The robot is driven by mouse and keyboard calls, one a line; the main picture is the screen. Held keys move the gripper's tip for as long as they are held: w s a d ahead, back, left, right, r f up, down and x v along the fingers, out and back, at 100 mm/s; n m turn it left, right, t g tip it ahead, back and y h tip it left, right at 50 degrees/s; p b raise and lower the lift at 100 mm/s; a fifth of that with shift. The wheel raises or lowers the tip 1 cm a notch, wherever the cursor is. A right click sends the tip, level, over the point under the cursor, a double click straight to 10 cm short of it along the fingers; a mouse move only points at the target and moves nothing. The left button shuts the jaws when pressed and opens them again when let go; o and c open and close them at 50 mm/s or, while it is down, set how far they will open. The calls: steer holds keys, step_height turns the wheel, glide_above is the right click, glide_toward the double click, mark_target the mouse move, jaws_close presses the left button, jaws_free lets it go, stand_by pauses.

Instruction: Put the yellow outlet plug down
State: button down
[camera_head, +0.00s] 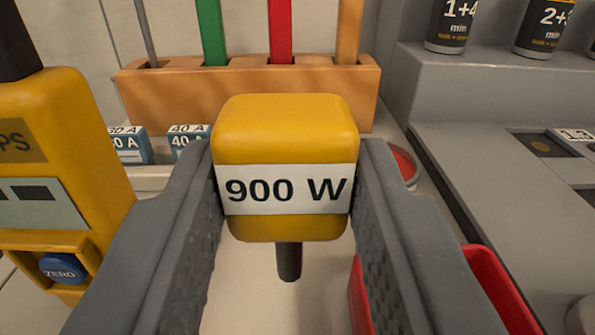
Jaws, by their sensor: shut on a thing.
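The yellow outlet plug (286,130) is a rounded yellow block with a white label reading "900 W" and a dark stub pointing down. My gripper (286,190) is shut on it, with one grey finger against each side. The plug is in the middle of the view, upright. A pale surface shows beneath the stub; I cannot tell the gap between them.
A yellow device (60,150) with a blue ZERO button stands at left. A red container (495,285) is at lower right. A grey stepped unit (480,90) holds dark cans.

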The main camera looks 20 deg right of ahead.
mark_target(294, 263)
steer(key=shift+x, duration=1)
steer(key=shift+w+d+f, duration=0.1)
steer(key=shift+w+f, duration=0.05)
steer(key=shift+f, duration=0.1)
steer(key=shift+f+b, duration=0.6)
steer(key=shift+f, duration=0.95)
